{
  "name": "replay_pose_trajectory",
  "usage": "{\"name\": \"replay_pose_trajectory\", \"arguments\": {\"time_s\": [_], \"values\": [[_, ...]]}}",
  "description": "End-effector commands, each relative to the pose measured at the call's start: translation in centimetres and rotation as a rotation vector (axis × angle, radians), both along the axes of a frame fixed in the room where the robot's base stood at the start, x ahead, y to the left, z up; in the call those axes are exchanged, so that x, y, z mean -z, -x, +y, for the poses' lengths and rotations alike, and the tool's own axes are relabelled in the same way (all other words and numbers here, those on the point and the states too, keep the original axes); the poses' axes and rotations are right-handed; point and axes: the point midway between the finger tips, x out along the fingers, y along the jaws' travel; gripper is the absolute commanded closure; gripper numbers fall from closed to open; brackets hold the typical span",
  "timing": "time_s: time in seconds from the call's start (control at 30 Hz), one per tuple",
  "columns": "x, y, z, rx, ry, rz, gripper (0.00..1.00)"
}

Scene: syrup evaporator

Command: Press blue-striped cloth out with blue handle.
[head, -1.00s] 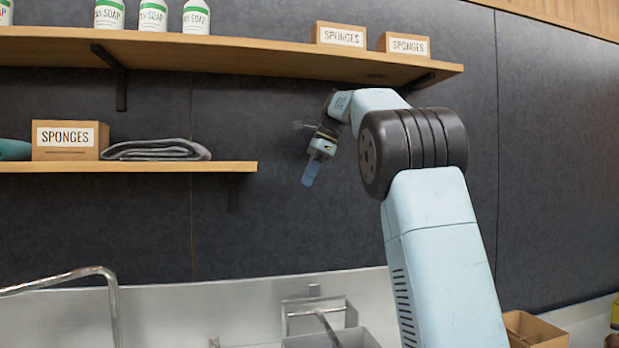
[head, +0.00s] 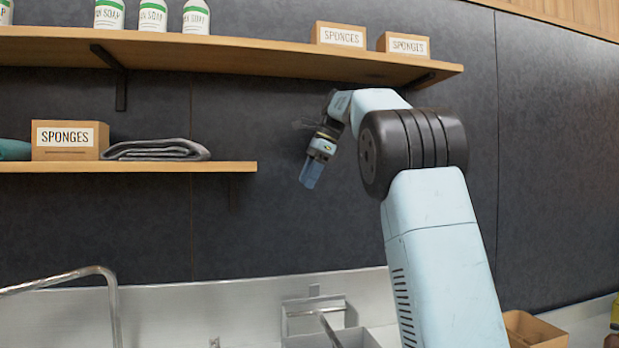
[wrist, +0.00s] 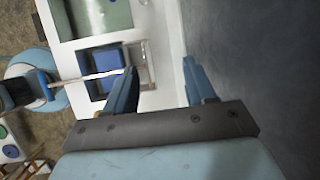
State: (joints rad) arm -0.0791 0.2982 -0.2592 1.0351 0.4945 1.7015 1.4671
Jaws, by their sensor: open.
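My gripper (head: 310,176) hangs in the air in front of the dark wall, below the upper shelf, pointing down. In the wrist view its two blue fingers (wrist: 159,68) are apart with nothing between them. Below them in the wrist view a pale rod (wrist: 88,77) runs left from a metal fitting to a blue end piece (wrist: 46,82); this looks like the blue handle, though I cannot be sure. A metal fixture (head: 314,314) with a bar stands at the bottom of the head view. I cannot make out the blue-striped cloth in either view.
A wooden upper shelf (head: 250,55) is above my gripper. A lower shelf (head: 200,166) to the left holds a sponges box (head: 66,140) and a folded grey cloth (head: 157,149). A curved metal tube (head: 60,278) rises at lower left. A cardboard box (head: 533,331) stands at lower right.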

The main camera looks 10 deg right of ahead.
Motion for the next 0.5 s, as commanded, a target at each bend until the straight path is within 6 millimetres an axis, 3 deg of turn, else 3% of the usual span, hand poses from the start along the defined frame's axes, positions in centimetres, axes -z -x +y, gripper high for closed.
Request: {"name": "replay_pose_trajectory", "arguments": {"time_s": [0.17,0.5], "values": [[-0.6,0.0,-0.3,0.0,0.0,-0.001,0.45],[-4.8,0.7,-2.1,0.0,0.0,-0.001,0.45]]}}
